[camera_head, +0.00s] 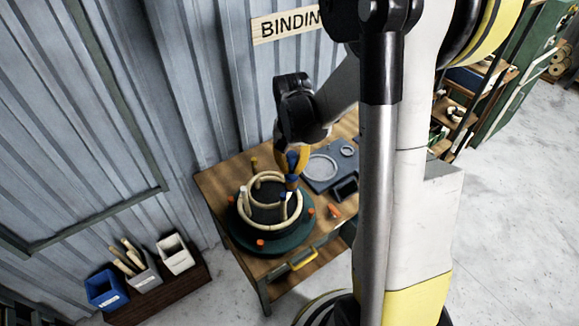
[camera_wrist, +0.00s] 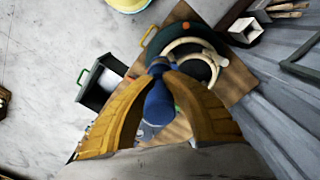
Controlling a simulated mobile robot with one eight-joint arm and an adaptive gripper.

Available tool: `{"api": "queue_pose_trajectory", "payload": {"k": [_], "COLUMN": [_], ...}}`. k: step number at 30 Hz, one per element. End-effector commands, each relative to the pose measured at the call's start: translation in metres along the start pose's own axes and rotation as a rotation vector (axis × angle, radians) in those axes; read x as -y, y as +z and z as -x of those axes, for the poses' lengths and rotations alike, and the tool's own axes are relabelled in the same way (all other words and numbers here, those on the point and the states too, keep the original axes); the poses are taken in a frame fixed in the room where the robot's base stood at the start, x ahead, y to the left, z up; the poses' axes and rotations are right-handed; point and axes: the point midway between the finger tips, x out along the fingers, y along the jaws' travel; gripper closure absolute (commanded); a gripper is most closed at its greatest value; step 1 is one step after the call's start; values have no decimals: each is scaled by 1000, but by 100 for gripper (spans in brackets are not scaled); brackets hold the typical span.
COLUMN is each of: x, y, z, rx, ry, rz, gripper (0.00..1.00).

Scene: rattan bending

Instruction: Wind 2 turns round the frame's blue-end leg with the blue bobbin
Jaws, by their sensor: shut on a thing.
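My gripper (camera_head: 297,160), with yellow fingers, is shut on the blue bobbin (camera_head: 292,182) at the right side of the frame. In the wrist view the bobbin (camera_wrist: 158,103) sits between the two fingers (camera_wrist: 160,75). The frame (camera_head: 263,232) is a pale rattan ring with upright legs, standing on a round dark green base (camera_head: 272,246). The blue-end leg (camera_head: 283,198) rises at the front right of the ring, just left of the bobbin. Other legs have a yellow end (camera_head: 254,162) and a white end (camera_head: 243,190). I cannot make out any strand on the blue-end leg.
A grey tray (camera_head: 318,183) with a round recess lies on the wooden table (camera_head: 212,184) to the right. Orange knobs (camera_head: 260,243) ring the base. A corrugated wall (camera_head: 215,90) stands behind. Bins (camera_head: 106,288) stand at lower left.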

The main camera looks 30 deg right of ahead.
Motion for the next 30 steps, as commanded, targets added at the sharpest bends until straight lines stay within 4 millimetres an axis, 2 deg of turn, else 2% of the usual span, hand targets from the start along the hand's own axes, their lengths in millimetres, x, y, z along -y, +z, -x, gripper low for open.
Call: {"api": "queue_pose_trajectory", "payload": {"k": [5,11,30], "x": [0,0,0], "y": [0,0,0], "z": [-9,-29,-116], "rx": [0,0,0], "ry": [0,0,0], "rz": [0,0,0], "gripper": [100,100,100]}}
